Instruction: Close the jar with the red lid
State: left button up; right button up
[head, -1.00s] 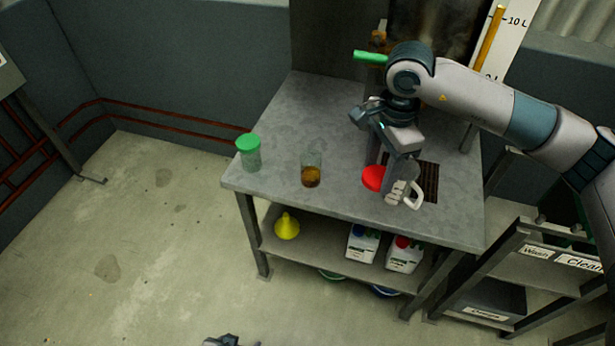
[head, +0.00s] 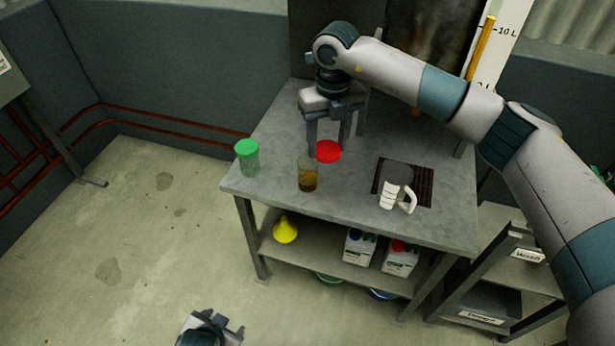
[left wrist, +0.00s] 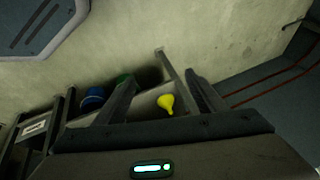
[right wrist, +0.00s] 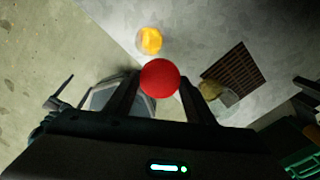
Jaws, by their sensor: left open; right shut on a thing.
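The red lid (head: 328,151) is held flat between the fingertips of my right gripper (head: 326,142), which is shut on it. The open glass jar (head: 308,178) with amber contents stands upright on the table, just in front and slightly left of the lid in the head view. In the right wrist view the lid (right wrist: 160,78) sits between the fingers, and the jar (right wrist: 150,40) shows beyond it, apart from it. My left gripper (head: 212,328) is low over the floor at the bottom of the head view. In the left wrist view its fingers (left wrist: 162,95) are apart and empty.
A green-lidded jar (head: 247,160) stands left of the open jar. A yellow funnel (head: 285,230) and white bottles (head: 359,247) are on the lower shelf. The table (head: 270,125) is clear at back left.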

pick_arm(q)
jog(key=w+r+m+t+y, duration=0.2)
jog(key=w+r+m, duration=0.3)
jog(key=w+r, duration=0.1)
jog(key=m+t+h, duration=0.4)
jog(key=m+t, duration=0.7)
jog(key=m, duration=1.6)
send_near(308, 161)
jog(key=shift+s+d+r+p, duration=0.1)
jog(key=shift+s+p, duration=0.2)
jog(key=shift+p, duration=0.05)
pick_arm(e)
jog(key=w+a+m, duration=0.1)
jog(key=m, duration=0.2)
jog(key=w+a+m, duration=0.1)
jog(key=a+m, duration=0.1)
jog(key=m, duration=0.1)
jog(key=w+a+m, duration=0.1)
jog(key=m, duration=0.2)
jog(key=shift+w+a+r+m, duration=0.2)
jog(key=shift+a+r+m, duration=0.1)
pick_arm(q)
jog(key=shift+w+d, duration=0.2)
jog(key=shift+w, duration=2.8)
jog(key=shift+w+d, duration=0.2)
jog(key=shift+w, duration=2.8)
